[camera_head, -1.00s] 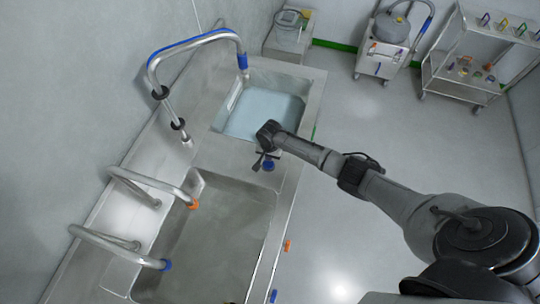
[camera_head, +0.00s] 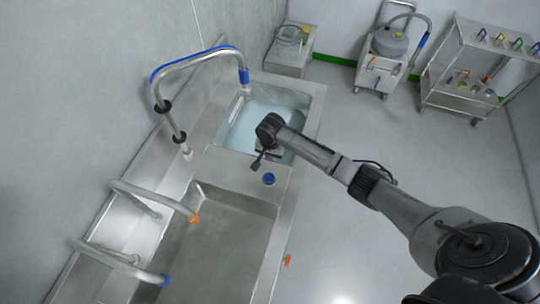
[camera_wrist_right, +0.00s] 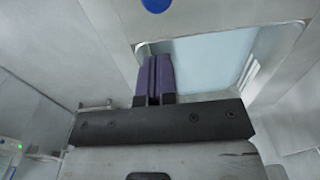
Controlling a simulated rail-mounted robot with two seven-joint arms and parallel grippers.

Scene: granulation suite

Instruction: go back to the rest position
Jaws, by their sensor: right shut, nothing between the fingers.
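My right gripper (camera_head: 257,161) is above the sink bench, beside the near edge of the far basin. In the right wrist view its two purple fingers (camera_wrist_right: 153,78) are together with nothing between them. My left gripper is not in view.
The far basin (camera_head: 240,128) holds pale blue liquid. A blue round knob or cap (camera_head: 269,179) sits on the ledge between it and the empty near basin (camera_head: 215,250). Curved metal taps (camera_head: 150,80) rise along the wall. A cart (camera_head: 385,70) and a shelf trolley (camera_head: 465,85) stand at the back; the right floor is clear.

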